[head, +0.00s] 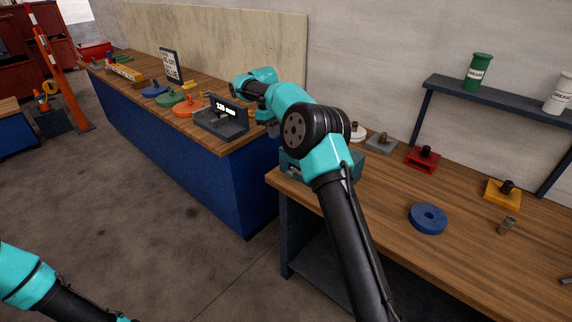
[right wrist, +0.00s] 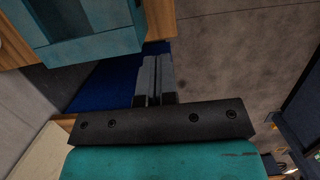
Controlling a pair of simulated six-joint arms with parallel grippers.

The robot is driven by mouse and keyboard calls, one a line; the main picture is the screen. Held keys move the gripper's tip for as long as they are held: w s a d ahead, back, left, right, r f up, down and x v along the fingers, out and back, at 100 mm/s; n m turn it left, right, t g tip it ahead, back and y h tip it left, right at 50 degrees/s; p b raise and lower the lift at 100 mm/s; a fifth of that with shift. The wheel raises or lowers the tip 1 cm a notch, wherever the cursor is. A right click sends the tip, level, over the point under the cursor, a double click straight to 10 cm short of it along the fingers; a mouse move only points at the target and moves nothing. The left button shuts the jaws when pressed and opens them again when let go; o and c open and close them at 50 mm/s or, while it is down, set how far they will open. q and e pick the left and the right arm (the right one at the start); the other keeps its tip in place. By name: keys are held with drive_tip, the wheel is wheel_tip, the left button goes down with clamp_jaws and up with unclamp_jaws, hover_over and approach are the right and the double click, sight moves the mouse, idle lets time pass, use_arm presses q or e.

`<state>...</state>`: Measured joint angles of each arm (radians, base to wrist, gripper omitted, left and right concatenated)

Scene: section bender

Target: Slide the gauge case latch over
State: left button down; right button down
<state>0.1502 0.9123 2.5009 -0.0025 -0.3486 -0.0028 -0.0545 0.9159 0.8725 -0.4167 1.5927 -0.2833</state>
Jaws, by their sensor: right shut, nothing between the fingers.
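A teal box (head: 293,166), which appears to be the gauge case, sits at the near-left corner of the right wooden bench, partly hidden behind my right arm. I cannot make out the latch. My right gripper (right wrist: 155,62) is shut and empty, its fingertips close beside the case's edge in that view; contact cannot be told. In the head view the fingers are mostly hidden by the arm. Only part of my left arm shows at the lower left, without its gripper.
A grey device with a display (head: 221,118) stands on the left bench (head: 200,158), near several coloured discs. On the right bench are a blue ring (head: 428,218), a red block (head: 422,159) and a yellow block (head: 502,193). A shelf (head: 500,99) holds bottles. Floor lies between the benches.

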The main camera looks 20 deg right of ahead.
drive_tip(key=shift+f, duration=0.1)
drive_tip(key=x, duration=0.3)
drive_tip(key=s+x, duration=0.1)
drive_tip(key=x, duration=0.7)
drive_tip(key=shift+s+d, duration=0.4)
drive_tip(key=shift+s+d+f, duration=0.15)
drive_tip(key=shift+s+d, duration=0.15)
drive_tip(key=shift+s, duration=0.4)
drive_tip(key=shift+a, duration=0.1)
